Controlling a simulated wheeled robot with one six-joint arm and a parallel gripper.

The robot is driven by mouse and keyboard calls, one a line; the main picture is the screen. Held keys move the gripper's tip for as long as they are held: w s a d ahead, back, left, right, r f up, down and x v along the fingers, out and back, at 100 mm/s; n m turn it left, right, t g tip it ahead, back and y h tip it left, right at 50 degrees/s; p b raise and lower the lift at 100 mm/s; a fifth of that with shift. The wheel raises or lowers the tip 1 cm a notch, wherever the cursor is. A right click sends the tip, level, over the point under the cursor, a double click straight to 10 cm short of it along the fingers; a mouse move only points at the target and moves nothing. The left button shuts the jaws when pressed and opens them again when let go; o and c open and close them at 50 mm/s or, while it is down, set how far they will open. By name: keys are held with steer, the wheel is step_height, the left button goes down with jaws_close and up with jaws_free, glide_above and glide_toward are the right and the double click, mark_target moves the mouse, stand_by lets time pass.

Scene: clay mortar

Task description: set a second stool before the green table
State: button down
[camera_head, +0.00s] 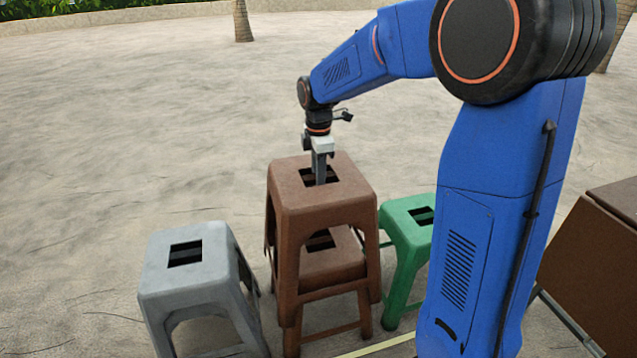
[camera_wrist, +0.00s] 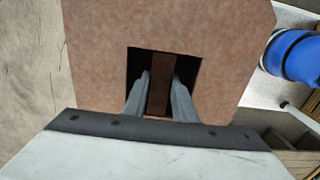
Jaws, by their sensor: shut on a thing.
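A brown stool (camera_head: 345,188) stands upright above a second brown stool (camera_head: 335,266), whose seat and legs show between the upper one's legs. I cannot tell whether the upper stool rests on the lower one or is slightly raised. My gripper (camera_head: 320,178) points straight down into the square hole of the upper seat. In the wrist view, my gripper (camera_wrist: 161,82) has one finger on each side of a brown bar across the hole of the upper stool (camera_wrist: 225,60), shut on it. The finger ends are hidden below the seat. I see no green table.
A grey stool (camera_head: 185,275) stands close on the left. A green stool (camera_head: 405,232) stands close on the right, partly behind my arm. A brown panel-like piece (camera_head: 595,265) is at the far right. Open sandy ground (camera_head: 120,130) lies behind and left, with a tree trunk (camera_head: 242,22) farther back.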

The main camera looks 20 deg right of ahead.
step_height(320, 180, up, 22)
steer(key=shift+f, duration=0.15)
stand_by(1.7)
